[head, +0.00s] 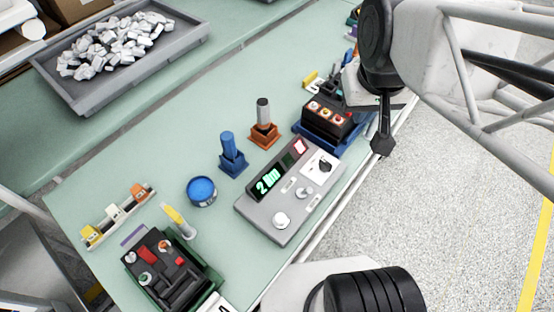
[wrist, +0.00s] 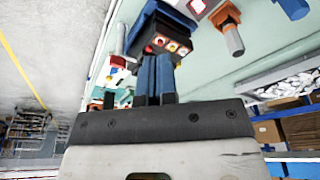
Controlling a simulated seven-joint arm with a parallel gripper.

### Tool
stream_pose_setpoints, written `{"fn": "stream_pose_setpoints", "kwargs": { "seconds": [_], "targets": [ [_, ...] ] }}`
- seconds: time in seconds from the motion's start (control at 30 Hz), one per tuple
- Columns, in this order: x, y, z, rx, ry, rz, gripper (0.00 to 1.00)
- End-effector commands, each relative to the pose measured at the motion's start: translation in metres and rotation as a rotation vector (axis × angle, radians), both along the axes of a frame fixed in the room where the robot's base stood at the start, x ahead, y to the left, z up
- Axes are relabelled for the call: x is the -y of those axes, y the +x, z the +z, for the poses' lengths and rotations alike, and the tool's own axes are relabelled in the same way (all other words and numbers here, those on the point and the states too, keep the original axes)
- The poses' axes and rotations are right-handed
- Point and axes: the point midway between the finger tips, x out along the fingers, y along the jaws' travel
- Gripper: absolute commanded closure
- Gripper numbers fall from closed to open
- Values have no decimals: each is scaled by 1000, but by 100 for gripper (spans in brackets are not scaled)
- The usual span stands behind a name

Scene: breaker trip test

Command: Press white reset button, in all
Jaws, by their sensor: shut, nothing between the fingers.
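A grey test unit (head: 262,205) lies on the green bench in the head view, with a lit green display (head: 268,184). A round white button (head: 282,219) sits on its near end, and nothing touches it. A smaller round knob (head: 302,193) and a dark dial on a white plate (head: 320,166) sit farther along. My gripper (head: 381,150) is shut and empty at the bench's right edge, well to the upper right of the white button. In the wrist view its two dark blue fingers (wrist: 155,80) are together. I cannot make out the button in the wrist view.
A black breaker (head: 328,118) in a blue holder stands near my gripper; the wrist view shows it just beyond the fingers. Blue (head: 229,150) and orange (head: 264,122) stands hold upright tools. A blue round tin (head: 201,191), another breaker (head: 165,268) and a grey tray (head: 125,85) are leftward.

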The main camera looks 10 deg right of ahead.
Motion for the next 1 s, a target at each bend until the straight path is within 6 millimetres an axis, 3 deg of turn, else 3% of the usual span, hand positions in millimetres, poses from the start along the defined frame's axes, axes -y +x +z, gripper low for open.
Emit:
{"fn": "stream_pose_setpoints", "kwargs": {
  "seconds": [0.57,1.0],
  "targets": [
    [-6,-4,-3,-13,-19,42,100],
    [-29,-20,-15,-67,-112,240,100]
  ]
}}
